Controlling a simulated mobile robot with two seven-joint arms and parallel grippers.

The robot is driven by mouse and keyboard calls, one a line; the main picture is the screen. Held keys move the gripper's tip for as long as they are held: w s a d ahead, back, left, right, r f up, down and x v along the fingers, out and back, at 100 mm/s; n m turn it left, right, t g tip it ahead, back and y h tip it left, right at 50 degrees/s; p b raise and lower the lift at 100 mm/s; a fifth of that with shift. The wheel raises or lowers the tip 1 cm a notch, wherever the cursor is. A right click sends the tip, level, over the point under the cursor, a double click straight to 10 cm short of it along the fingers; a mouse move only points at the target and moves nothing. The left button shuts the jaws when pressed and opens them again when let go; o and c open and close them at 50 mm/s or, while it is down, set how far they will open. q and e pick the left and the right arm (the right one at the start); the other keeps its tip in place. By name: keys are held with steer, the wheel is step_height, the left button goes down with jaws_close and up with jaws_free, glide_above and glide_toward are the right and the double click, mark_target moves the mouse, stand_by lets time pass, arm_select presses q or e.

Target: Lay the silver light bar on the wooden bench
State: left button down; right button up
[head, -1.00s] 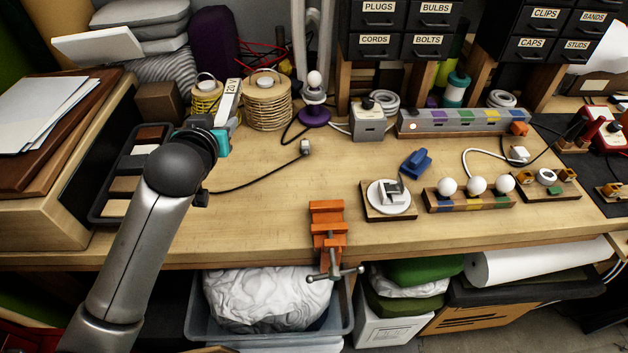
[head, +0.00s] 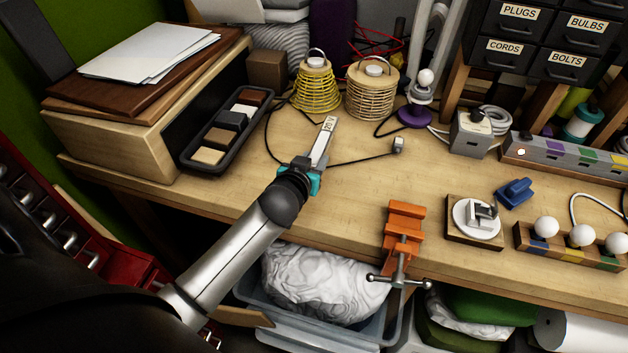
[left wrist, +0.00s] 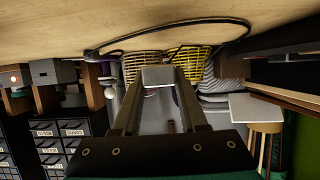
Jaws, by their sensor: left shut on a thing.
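The silver light bar (head: 324,138) is a slim pale bar with a dark "120" marking near its far end. My left gripper (head: 312,168), with teal on it, is shut on its near end. In the left wrist view the bar's silver face (left wrist: 158,76) shows between the two dark fingers. The bar is over the left part of the wooden bench (head: 350,190), in front of the wire coils. I cannot tell whether it touches the top. My right gripper is not in view.
Behind the bar stand a yellow coil (head: 317,92) and a cane-coloured coil (head: 372,95). A black tray (head: 193,167) of blocks lies left. A dark cord with a grey plug (head: 398,145) lies right. An orange clamp (head: 405,225) grips the front edge. Bare wood lies between.

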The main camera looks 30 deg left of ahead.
arm_select(q)
steer(key=shift+f+b, duration=0.8)
steer(key=shift+f, duration=1.8)
steer(key=shift+f, duration=0.15)
steer(key=shift+c, duration=2.2)
jaws_free()
